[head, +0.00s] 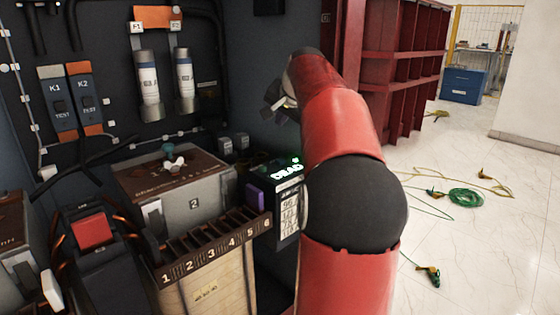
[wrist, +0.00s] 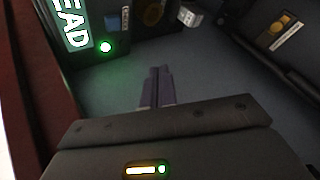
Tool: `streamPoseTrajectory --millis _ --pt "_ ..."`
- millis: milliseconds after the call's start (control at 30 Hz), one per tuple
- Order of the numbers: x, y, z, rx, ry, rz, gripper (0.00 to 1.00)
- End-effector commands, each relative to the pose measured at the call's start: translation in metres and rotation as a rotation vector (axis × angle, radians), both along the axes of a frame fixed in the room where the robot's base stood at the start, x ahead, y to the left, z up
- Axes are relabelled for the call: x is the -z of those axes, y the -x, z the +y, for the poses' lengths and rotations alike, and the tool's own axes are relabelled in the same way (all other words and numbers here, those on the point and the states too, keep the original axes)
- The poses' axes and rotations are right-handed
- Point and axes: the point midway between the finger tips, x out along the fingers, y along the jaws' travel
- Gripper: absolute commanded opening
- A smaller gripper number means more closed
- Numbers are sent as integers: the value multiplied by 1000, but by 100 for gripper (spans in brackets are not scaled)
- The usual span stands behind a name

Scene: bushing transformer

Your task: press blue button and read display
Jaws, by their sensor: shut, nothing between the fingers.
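The display (head: 286,172) shows glowing green letters reading "DEAD" on top of a small device in the head view. In the head view my gripper (head: 277,104) is partly hidden by my arm, above and behind the device.
A green lamp (wrist: 105,47) glows beside the display. A numbered terminal strip (head: 215,247) and a grey box marked 2 (head: 190,205) stand left of the device. Red shelving (head: 400,65) stands behind my arm. Cables (head: 464,197) lie on the open floor at right.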

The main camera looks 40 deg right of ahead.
Motion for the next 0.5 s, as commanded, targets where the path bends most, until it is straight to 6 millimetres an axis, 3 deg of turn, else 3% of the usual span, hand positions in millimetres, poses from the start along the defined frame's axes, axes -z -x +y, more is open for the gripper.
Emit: streamPoseTrajectory --millis 500 --pt "71 0 1 -1 0 -1 0"
